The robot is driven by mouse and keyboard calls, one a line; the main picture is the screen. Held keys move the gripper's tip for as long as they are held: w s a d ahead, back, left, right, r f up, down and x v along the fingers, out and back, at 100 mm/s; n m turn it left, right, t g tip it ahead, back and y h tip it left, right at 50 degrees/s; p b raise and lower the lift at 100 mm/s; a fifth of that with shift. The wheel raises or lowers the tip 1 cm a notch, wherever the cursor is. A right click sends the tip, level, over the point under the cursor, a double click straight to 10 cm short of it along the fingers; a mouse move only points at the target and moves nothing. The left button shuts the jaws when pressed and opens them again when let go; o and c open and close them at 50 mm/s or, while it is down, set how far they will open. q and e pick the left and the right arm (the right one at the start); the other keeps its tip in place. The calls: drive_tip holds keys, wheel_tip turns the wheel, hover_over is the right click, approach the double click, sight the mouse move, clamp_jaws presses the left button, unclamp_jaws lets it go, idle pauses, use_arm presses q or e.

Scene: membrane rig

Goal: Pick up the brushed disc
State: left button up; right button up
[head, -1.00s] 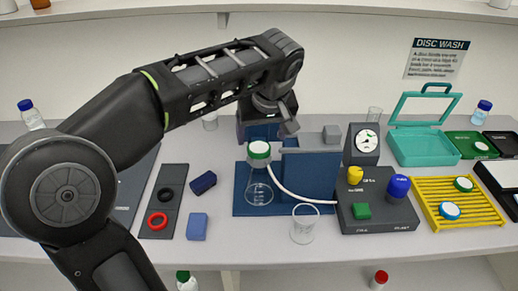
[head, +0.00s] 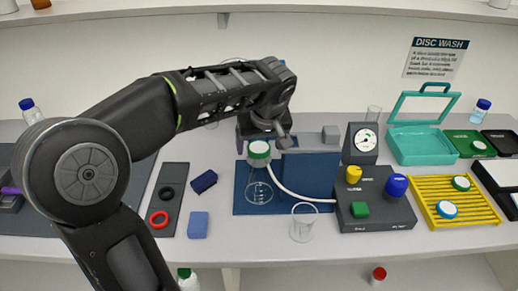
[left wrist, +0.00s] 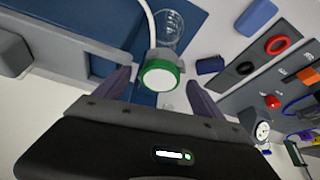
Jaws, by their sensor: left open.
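A white disc with a green rim (head: 259,150) sits at the front of the dark blue stand (head: 312,170), by a white hose. It faces me in the left wrist view (left wrist: 160,76). My left gripper (left wrist: 158,82) is open, with one finger on each side of the disc in that view; I see no contact. In the head view my left gripper (head: 268,135) is just above and behind the disc, partly hidden by its own wrist. Two more discs, one green-rimmed (head: 461,183) and one blue-rimmed (head: 446,209), lie on the yellow rack. I cannot tell by texture which is brushed.
A glass beaker (head: 303,224) stands in front of the stand. A grey control box (head: 376,215) with coloured knobs and a gauge (head: 362,143) are right of it. The yellow rack (head: 485,209) and teal case (head: 420,150) are further right. A blue block (head: 198,224) lies left.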

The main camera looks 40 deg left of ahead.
sight(260, 150)
use_arm(q)
drive_tip(key=shift+c, duration=0.3)
drive_tip(key=c, duration=1.4)
wheel_tip(260, 150, up, 10)
drive_tip(key=shift+b, duration=0.5)
